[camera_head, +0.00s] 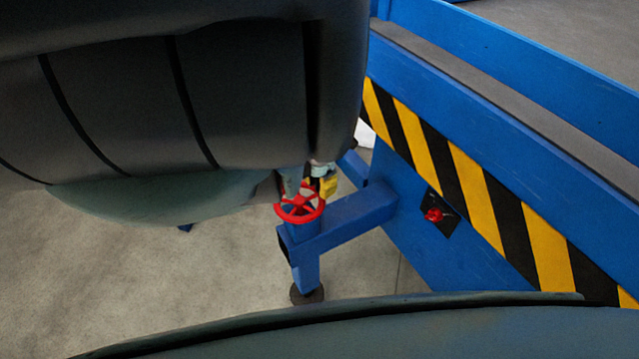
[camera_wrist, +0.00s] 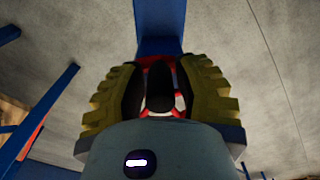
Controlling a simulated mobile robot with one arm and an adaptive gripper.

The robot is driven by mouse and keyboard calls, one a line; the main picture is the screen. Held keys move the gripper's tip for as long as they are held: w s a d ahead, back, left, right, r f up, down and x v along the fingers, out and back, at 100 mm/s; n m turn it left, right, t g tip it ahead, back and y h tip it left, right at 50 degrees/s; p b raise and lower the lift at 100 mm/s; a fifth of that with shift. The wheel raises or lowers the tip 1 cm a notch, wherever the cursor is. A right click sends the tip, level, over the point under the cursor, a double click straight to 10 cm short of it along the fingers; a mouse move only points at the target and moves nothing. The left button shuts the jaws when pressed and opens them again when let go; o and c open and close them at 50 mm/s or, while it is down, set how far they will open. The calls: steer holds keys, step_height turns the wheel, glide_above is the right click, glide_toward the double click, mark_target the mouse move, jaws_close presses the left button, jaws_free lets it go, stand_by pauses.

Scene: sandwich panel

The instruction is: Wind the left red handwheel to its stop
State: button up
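A red handwheel (camera_head: 300,216) with spokes sits on top of a blue bracket leg (camera_head: 345,222) in the head view. It is the only handwheel I see there. My gripper (camera_head: 322,187) is at the wheel's far right side, and its yellow finger part shows just above the rim. In the wrist view my gripper's (camera_wrist: 160,95) two ribbed yellow fingers stand apart, with parts of the red wheel (camera_wrist: 174,72) visible between and beyond them. A dark upright shape stands in the gap. Whether the fingers touch the rim is hidden.
A blue frame with a yellow-and-black striped band (camera_head: 470,175) runs along the right. A red knob on a black plate (camera_head: 451,222) is set on its side. My own arm covers the upper left. Bare concrete floor (camera_head: 180,285) lies left of the bracket.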

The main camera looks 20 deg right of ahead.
jaws_close()
steer(key=shift+r, duration=0.1)
